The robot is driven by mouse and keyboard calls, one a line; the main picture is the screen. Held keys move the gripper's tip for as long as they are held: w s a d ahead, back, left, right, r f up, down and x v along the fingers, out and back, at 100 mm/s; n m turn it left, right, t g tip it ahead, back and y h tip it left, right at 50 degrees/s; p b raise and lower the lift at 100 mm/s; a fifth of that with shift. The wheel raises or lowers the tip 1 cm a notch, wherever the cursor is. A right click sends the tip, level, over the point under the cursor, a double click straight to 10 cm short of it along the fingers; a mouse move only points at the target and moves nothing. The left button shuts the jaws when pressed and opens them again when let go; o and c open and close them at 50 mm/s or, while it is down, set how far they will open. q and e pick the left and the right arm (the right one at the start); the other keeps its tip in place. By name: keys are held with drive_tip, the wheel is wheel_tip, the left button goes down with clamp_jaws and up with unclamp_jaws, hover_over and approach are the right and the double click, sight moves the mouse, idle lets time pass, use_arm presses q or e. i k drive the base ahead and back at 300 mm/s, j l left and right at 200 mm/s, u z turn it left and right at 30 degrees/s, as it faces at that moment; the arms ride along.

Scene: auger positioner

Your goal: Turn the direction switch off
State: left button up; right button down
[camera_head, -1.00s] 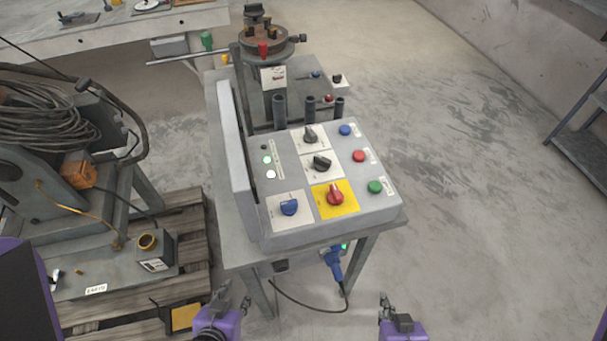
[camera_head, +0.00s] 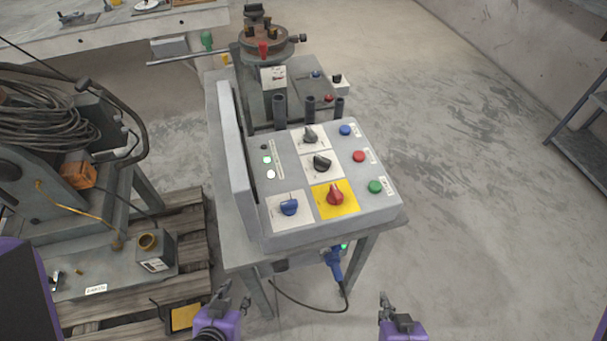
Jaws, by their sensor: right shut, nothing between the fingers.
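The grey control panel (camera_head: 238,222) sits on a stand ahead of me. It carries a black rotary switch at the top (camera_head: 310,134), another black rotary switch (camera_head: 322,163) below it, a blue rotary switch (camera_head: 289,207) at lower left and a red rotary switch (camera_head: 335,196) on a yellow plate. The labels are too small to read, so I cannot tell which is the direction switch. My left gripper (camera_head: 236,294) is open and empty at the bottom, below the panel's left side. My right gripper (camera_head: 384,299) is shut and empty at the bottom, below the panel's right side. Neither touches the panel.
Blue (camera_head: 345,130), red (camera_head: 359,156) and green (camera_head: 375,187) buttons line the panel's right side. An upright plate (camera_head: 235,160) edges its left. A rotary positioner (camera_head: 265,40) stands behind. A blue plug (camera_head: 334,262) hangs below. A pallet (camera_head: 190,225) with equipment is left; the right floor is clear.

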sight(321, 164)
drive_tip(key=k, duration=0.55)
drive_tip(key=k+u, duration=0.1)
drive_tip(key=u, duration=1.3)
drive_tip(key=l+u, duration=0.4)
drive_tip(key=k+l+u, duration=0.15)
drive_tip(key=l+u, duration=0.2)
drive_tip(key=k+l, duration=0.15)
drive_tip(key=l, duration=0.25)
drive_tip(key=k+l, duration=0.1)
drive_tip(key=l, duration=0.3)
drive_tip(key=k+l, duration=0.15)
drive_tip(key=l, duration=0.25)
drive_tip(key=k+l, duration=0.1)
drive_tip(key=l, duration=0.3)
drive_tip(key=k+l, duration=0.15)
drive_tip(key=l, duration=0.25)
drive_tip(key=k+l, duration=0.1)
drive_tip(key=l, duration=0.3)
